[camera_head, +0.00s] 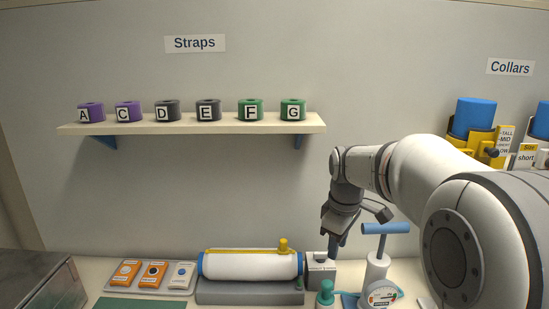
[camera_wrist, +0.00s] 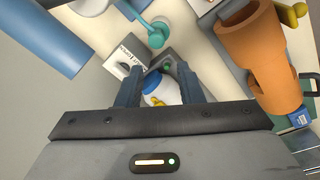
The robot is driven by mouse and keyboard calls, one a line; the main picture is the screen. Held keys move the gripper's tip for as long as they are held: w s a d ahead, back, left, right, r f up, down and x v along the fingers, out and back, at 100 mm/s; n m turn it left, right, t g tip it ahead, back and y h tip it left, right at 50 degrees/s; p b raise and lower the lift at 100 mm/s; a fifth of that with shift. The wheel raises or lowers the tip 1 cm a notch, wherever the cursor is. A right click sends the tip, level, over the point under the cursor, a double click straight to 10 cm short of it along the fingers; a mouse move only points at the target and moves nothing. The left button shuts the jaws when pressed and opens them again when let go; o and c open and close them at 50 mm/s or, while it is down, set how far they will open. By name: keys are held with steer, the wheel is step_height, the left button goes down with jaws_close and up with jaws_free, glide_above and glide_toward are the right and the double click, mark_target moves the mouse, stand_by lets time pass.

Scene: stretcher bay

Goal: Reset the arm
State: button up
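My arm reaches in from the right in the head view, bent at the wrist. My gripper (camera_head: 333,250) points down over a small grey box (camera_head: 320,272) on the counter. In the wrist view my gripper (camera_wrist: 160,76) has its two fingers apart, with a gap between them. A white piece with a blue end and a yellow part (camera_wrist: 160,92) shows through that gap, and nothing is visibly pinched. I cannot tell whether a fingertip touches the grey box.
A white roll (camera_head: 250,265) lies in a grey cradle left of my gripper. A green-topped bottle (camera_head: 326,291) and a blue-handled pump (camera_head: 386,229) stand close by. A tray (camera_head: 178,291) holds orange and white packets. The strap shelf (camera_head: 190,126) is above left; open wall lies below it.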

steer(key=s+f+m+t, duration=0.1)
steer(key=s+f+m, duration=0.3)
steer(key=s+m, duration=0.6)
steer(key=s, duration=1.2)
steer(key=shift+m+t, duration=0.3)
steer(key=shift+t, duration=0.1)
